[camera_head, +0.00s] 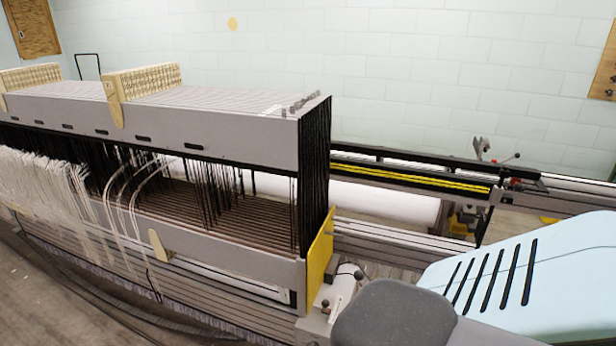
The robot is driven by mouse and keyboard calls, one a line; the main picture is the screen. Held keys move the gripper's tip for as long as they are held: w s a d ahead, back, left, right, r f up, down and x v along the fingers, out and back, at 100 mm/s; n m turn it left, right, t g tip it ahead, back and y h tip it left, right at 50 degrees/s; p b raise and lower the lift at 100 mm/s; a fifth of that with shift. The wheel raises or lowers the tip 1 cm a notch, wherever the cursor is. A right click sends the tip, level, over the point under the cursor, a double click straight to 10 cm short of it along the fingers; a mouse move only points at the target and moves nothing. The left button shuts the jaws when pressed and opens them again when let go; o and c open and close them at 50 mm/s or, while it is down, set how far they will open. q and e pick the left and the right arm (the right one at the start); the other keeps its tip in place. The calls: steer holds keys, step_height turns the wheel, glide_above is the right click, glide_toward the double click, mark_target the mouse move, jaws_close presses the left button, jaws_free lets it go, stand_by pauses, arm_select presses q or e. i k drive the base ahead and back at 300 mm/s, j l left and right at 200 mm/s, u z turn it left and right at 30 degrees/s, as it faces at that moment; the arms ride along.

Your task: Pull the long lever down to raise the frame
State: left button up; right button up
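The frame (230,130) is a long grey stack of slats across the left and middle. Black strands hang from it to a lower grey bank of slats (220,215). A yellow plate (319,252) stands at the lower bank's right end, with a small dark-knobbed handle (357,275) beside it. A short handle with a red tip (512,157) is on the machine at the right. I cannot tell which handle, if either, is the long lever. Neither of my grippers shows in this view.
Pale threads (45,180) hang at the left. A white roller (390,205) lies behind the frame, below a black and yellow rail (410,175). A light blue and grey body close to the camera, possibly mine, covers the lower right. A pale block wall (400,60) stands behind.

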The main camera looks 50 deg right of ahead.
mark_target(359, 276)
steer(key=z, duration=1.75)
